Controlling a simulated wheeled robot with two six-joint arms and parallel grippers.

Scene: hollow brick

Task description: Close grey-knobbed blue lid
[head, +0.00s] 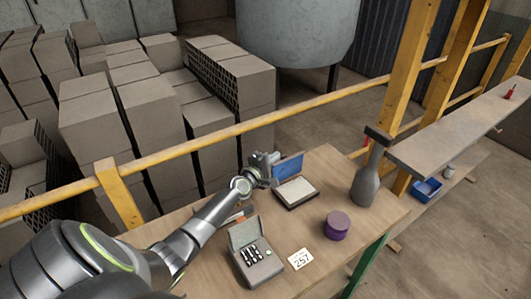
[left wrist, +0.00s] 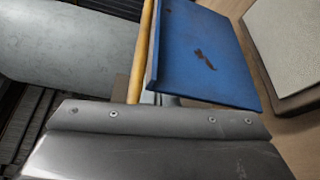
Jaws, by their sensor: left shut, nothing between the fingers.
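The blue lid (head: 288,167) stands raised, tilted up at the back edge of a shallow box (head: 296,192) with a pale top, on the wooden table. My left gripper (head: 267,159) is shut and empty, close to the lid's left edge; I cannot tell if it touches. In the left wrist view the blue lid (left wrist: 198,60) fills the upper middle, with a dark mark on its face. Part of the box (left wrist: 288,45) shows at the right there. I cannot make out a grey knob. My right gripper is out of view.
On the table (head: 330,170) stand an open grey case (head: 255,252), a purple round tin (head: 337,225), a grey bottle-shaped object (head: 367,178) and a card marked 257 (head: 300,259). A yellow rail (head: 200,147) runs behind the table.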

